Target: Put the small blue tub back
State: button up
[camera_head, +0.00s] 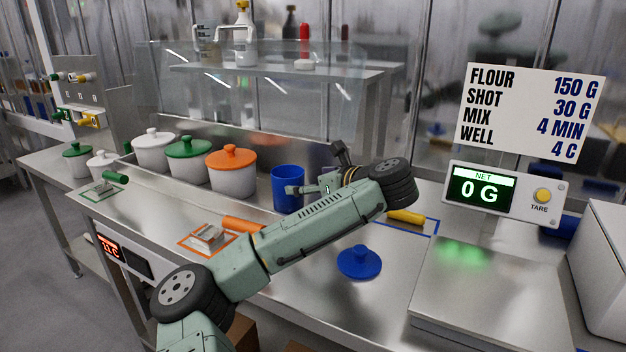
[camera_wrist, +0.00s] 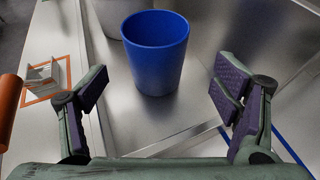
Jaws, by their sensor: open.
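The small blue tub (camera_head: 287,190) stands upright without a lid at the right end of a row of lidded tubs. In the wrist view the blue tub (camera_wrist: 155,60) is ahead of my gripper (camera_wrist: 161,82), between the lines of its two fingers, with clear space on both sides. In the head view my gripper (camera_head: 316,170) is open and empty, close to the tub, and one finger overlaps the tub's right side. A blue lid (camera_head: 359,262) with a knob lies on the counter in front of my arm.
White tubs with orange (camera_head: 231,172), green (camera_head: 188,160) and white (camera_head: 152,150) lids stand left of the blue tub. A yellow handle (camera_head: 406,216) lies by a blue outline. A scale (camera_head: 490,290) reading 0 G stands right. An orange-outlined square holds a small metal item (camera_head: 207,237).

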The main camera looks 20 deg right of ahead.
jog(key=shift+s+a+p, duration=0.1)
jog(key=shift+s+p, duration=0.55)
jog(key=shift+p, duration=0.05)
